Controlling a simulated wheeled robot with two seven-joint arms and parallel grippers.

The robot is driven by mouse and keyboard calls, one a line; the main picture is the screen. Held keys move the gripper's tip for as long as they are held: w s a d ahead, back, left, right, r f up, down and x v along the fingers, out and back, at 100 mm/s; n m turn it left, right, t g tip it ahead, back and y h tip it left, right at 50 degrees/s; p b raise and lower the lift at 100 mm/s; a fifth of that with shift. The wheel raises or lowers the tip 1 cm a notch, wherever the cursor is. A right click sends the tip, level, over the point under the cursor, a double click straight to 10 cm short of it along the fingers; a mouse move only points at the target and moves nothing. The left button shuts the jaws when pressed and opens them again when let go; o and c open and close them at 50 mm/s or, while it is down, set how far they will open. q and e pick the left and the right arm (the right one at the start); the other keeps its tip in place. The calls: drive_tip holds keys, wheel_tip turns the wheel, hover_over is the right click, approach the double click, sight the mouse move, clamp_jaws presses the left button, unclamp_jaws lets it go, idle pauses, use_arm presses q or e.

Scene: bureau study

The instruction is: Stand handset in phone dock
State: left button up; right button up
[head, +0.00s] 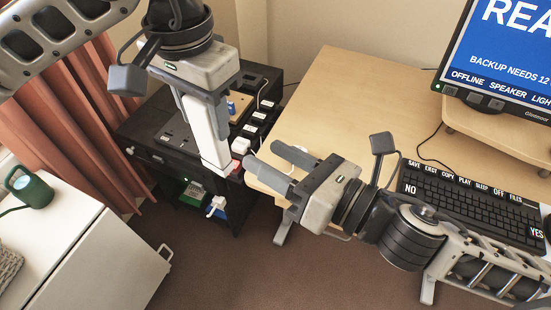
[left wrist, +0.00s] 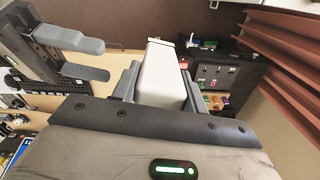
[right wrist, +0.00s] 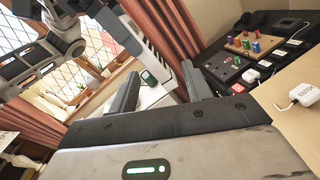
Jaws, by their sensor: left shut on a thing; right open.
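My left gripper (head: 205,112) is shut on a long white handset (head: 208,142), which hangs nearly upright below it in the head view. In the left wrist view the handset (left wrist: 160,72) stands out from between the fingers. My right gripper (head: 262,157) is open and empty, just right of the handset's lower end and over the desk's left edge. In the right wrist view its fingers (right wrist: 160,72) are apart, with the pale handset beyond them. I cannot clearly make out the phone dock; dark devices (right wrist: 290,25) stand at the back of the black cabinet.
The black cabinet (head: 160,125) carries a wooden block with coloured pegs (right wrist: 250,42), white plugs and a red switch. A white cabinet (head: 95,255) stands at left.

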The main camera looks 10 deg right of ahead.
sight(203, 130)
drive_tip(key=w+a+n, duration=0.1)
drive_tip(key=a+n, duration=0.1)
drive_tip(key=a, duration=0.1)
drive_tip(key=w+a+r+n, duration=0.1)
drive_tip(key=w+a+n, duration=0.1)
drive_tip(key=a, duration=0.1)
drive_tip(key=w+a+r+n+g+y, duration=0.1)
drive_tip(key=w+a, duration=0.1)
drive_tip(key=a, duration=0.2)
drive_tip(key=shift+w+n, duration=0.15)
drive_tip(key=shift+n, duration=0.25)
clamp_jaws()
use_arm(q)
drive_tip(key=o, duration=1)
drive_tip(key=shift+w, duration=0.1)
